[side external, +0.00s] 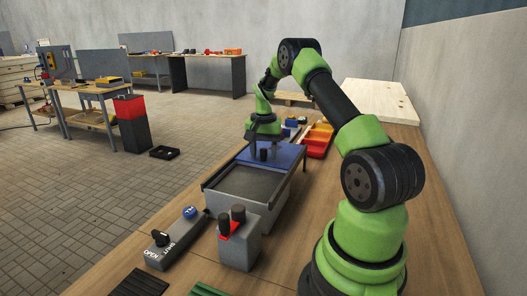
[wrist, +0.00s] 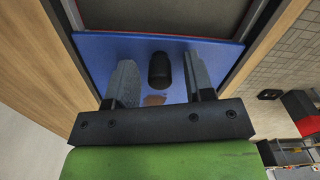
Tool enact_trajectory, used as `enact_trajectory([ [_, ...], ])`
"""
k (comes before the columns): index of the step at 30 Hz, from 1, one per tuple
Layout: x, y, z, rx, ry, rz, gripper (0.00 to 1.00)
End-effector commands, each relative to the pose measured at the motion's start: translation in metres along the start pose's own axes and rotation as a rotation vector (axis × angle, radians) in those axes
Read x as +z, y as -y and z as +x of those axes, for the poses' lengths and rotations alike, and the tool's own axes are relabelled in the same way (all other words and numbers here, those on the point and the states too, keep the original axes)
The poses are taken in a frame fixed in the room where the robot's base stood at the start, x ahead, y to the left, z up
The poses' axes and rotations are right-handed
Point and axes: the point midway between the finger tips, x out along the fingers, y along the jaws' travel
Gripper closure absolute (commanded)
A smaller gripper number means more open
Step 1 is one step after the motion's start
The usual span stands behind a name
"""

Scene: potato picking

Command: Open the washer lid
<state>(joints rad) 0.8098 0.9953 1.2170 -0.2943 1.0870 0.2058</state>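The washer (side external: 232,205) is a grey box on the bench with a dark grey inside or surface showing at its near part. Its blue lid (side external: 289,154) lies flat over the far part, and it also shows in the wrist view (wrist: 105,48). A black upright knob (wrist: 159,70) stands on the lid. My gripper (side external: 263,147) is over the lid, pointing down. In the wrist view its two grey fingers (wrist: 159,58) are apart, one on each side of the knob, with gaps on both sides. A small brownish patch (wrist: 153,100) shows on the lid.
A grey control box with a red part (side external: 238,238) and a switch box marked OPEN and SHUT with a blue button (side external: 175,242) stand near the washer. Red and orange trays (side external: 317,143) lie beyond it. The wall (side external: 465,130) bounds the bench at right.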

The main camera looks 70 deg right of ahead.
Motion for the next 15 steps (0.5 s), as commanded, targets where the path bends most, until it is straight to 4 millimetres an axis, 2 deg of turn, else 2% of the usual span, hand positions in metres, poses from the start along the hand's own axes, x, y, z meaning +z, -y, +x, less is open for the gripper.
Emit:
enact_trajectory([
  [8,0.0,0.0,-0.002,-0.001,-0.001,0.001,0.52],
  [11,0.0,0.001,-0.012,-0.002,-0.002,0.001,0.52],
  [15,-0.001,0.001,-0.039,-0.004,-0.005,0.001,0.52],
])
